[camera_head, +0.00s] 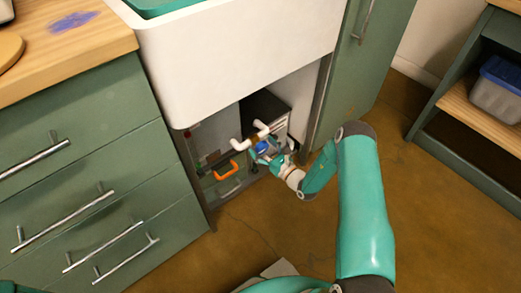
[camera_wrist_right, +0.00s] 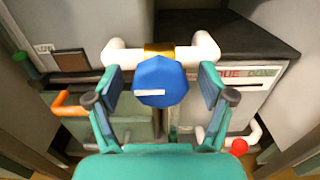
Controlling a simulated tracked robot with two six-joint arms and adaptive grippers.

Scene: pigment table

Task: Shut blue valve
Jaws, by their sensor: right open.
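The blue valve (camera_head: 262,147) is a faceted blue knob on a white pipe (camera_wrist_right: 122,55) inside the open cabinet under the sink. In the right wrist view the knob (camera_wrist_right: 160,75) faces me in the middle, with a pale mark across its front and a brass collar (camera_wrist_right: 159,49) behind it. My right gripper (camera_head: 270,154) is open around the knob. In the right wrist view its two fingers (camera_wrist_right: 155,86) stand left and right of the knob, with a visible gap on each side. My left gripper is not in view.
An orange handle (camera_head: 226,170) sits left of the valve. A red ball (camera_wrist_right: 239,146) and a white panel with lettering (camera_wrist_right: 245,77) are at right in the wrist view. The white sink (camera_head: 240,50) hangs above. Green drawers (camera_head: 90,180) and an open door (camera_head: 365,60) flank the opening.

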